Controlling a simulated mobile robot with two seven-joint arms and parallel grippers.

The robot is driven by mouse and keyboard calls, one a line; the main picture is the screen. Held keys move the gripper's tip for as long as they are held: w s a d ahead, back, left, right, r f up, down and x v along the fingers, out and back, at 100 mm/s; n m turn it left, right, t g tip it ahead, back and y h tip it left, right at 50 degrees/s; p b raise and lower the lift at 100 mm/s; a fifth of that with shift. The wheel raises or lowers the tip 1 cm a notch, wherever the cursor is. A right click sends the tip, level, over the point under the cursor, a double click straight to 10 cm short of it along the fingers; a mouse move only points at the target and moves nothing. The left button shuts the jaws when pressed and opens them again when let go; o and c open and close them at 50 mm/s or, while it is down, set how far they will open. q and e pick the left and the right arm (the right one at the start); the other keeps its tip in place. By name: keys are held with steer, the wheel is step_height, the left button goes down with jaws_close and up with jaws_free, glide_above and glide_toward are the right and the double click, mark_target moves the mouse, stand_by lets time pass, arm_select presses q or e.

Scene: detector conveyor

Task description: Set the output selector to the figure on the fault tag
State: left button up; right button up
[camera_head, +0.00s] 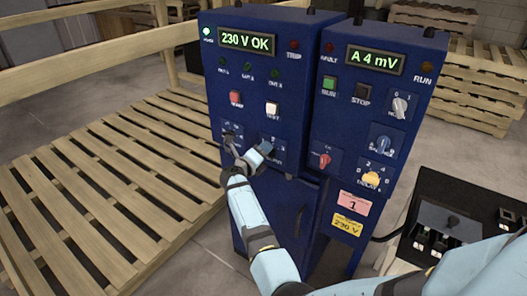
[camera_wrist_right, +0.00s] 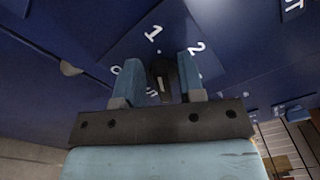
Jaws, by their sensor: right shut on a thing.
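My right gripper (camera_head: 262,148) is at the lower part of the left blue cabinet and hides part of the output selector's plate (camera_head: 279,146). In the right wrist view my gripper (camera_wrist_right: 160,88) is shut on a dark knob (camera_wrist_right: 161,72) with a pale line. The figures 1 and 2 show above it, and what looks like a 0 lies left, partly hidden. The knob's far end is near the dot under the 1. A pink tag (camera_head: 354,203) on the right cabinet reads 1; its small print is unreadable. My left gripper is not in view.
The left cabinet's display (camera_head: 247,42) reads 230 V OK; the right one (camera_head: 376,59) reads A 4 mV. A yellow tag (camera_head: 349,224) reads 230 V. Another switch (camera_head: 231,138) sits left of my gripper. Wooden pallets (camera_head: 100,190) lie at left.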

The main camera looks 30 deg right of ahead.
steer(key=o, duration=0.6)
steer(key=shift+c, duration=0.2)
